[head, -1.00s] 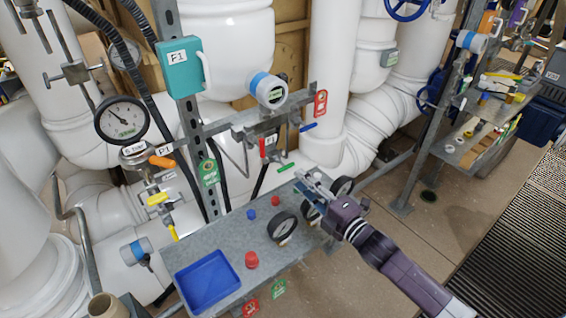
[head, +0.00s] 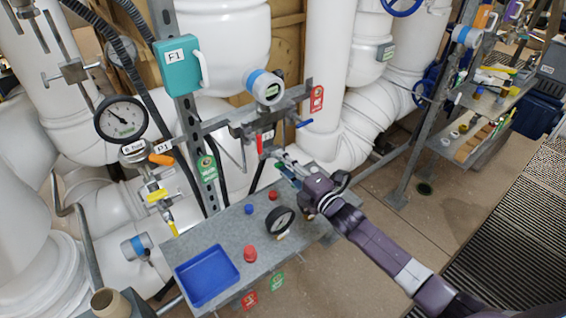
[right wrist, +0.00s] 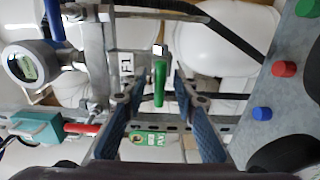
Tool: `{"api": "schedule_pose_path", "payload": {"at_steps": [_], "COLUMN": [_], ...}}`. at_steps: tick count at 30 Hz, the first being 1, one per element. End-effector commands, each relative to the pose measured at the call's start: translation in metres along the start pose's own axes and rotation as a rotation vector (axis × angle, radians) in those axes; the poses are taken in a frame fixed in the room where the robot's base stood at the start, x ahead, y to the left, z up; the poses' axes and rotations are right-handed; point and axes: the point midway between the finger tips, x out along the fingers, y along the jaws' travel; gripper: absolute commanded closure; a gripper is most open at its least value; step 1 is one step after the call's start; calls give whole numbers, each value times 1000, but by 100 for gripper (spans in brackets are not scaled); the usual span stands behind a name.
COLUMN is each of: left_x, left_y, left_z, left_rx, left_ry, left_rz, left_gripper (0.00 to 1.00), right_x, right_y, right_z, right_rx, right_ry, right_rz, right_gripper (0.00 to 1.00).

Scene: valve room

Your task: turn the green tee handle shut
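The green tee handle (right wrist: 160,84) shows in the right wrist view as a narrow green bar. In the head view my right gripper mostly covers it. My right gripper (right wrist: 159,92) is open, its two blue-padded fingers standing on either side of the green handle with gaps on both sides. I cannot tell whether the handle is at fingertip depth. In the head view the right gripper (head: 284,164) reaches up to the valve bracket from the lower right. My left gripper is not in view.
A red handle (right wrist: 82,128) is close to the green one. A grey shelf (head: 215,238) below holds a blue tray (head: 207,275), a black gauge (head: 280,220) and several red and blue caps. A blue lever (head: 304,123) and a steel post (head: 197,150) stand nearby.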

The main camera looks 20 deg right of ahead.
Motion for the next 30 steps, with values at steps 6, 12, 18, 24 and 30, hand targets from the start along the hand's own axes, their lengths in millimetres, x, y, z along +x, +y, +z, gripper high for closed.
{"api": "schedule_pose_path", "payload": {"at_steps": [6, 12, 18, 24, 30], "left_x": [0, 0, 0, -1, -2], "left_y": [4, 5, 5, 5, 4], "left_z": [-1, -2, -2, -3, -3], "left_rx": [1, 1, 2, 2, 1], "left_ry": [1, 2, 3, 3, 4], "left_rz": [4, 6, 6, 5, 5], "left_gripper": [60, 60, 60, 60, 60], "right_x": [0, 0, 0, 0, 0], "right_y": [0, 0, 0, 0, 0], "right_z": [0, 0, 0, 0, 0], "right_rx": [0, 0, 17, 95, 245], "right_ry": [0, 0, 0, -1, -1], "right_rz": [0, 0, -1, -1, -1], "right_gripper": [97, 100, 100, 100, 100]}}
